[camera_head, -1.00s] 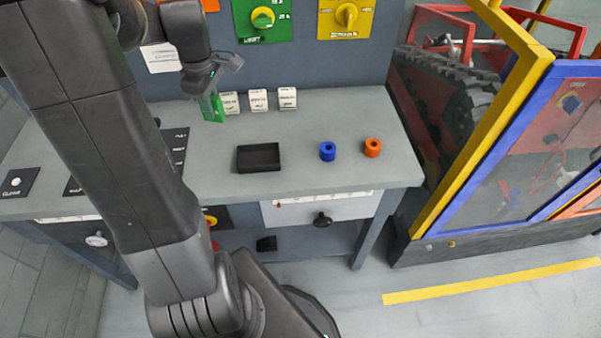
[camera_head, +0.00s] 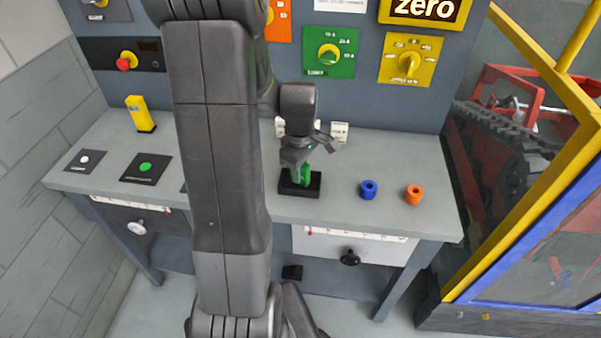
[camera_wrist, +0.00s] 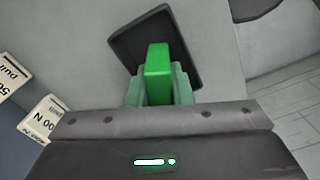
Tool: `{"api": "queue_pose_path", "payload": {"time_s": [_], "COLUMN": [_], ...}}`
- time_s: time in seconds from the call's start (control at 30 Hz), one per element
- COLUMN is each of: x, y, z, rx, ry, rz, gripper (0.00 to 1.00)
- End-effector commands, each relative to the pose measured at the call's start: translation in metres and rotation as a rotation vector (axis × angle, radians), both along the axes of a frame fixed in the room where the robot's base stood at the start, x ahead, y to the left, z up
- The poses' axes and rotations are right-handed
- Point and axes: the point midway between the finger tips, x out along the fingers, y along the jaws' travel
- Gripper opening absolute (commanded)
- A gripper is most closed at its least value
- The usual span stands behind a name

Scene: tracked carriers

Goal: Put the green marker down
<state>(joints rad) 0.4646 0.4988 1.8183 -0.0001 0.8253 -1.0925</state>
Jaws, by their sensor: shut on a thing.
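The green marker (camera_wrist: 158,60) is a bright green block between the fingers of my gripper (camera_wrist: 160,88) in the wrist view. In the head view my gripper (camera_head: 300,168) points down over the black tray (camera_head: 312,190), and the green marker (camera_head: 305,175) shows below it. The black tray also shows in the wrist view (camera_wrist: 127,40), behind the marker. I cannot tell whether the marker touches the tray floor. My gripper is shut on the marker.
White labelled blocks (camera_head: 339,131) stand behind. A yellow block (camera_head: 139,114) stands at the far left. The bench between tray and blue ring is clear.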

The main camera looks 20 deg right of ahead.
Motion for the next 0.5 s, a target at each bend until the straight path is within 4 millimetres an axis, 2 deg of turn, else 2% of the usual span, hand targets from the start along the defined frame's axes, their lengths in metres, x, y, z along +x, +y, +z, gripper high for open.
{"api": "queue_pose_path", "payload": {"time_s": [0.1, 0.5], "x": [0.0, 0.0], "y": [0.0, 0.0], "z": [-0.011, -0.018], "rx": [0.0, -0.001], "ry": [0.001, -0.001], "rz": [0.0, 0.0], "gripper": [0.0, 0.0]}}
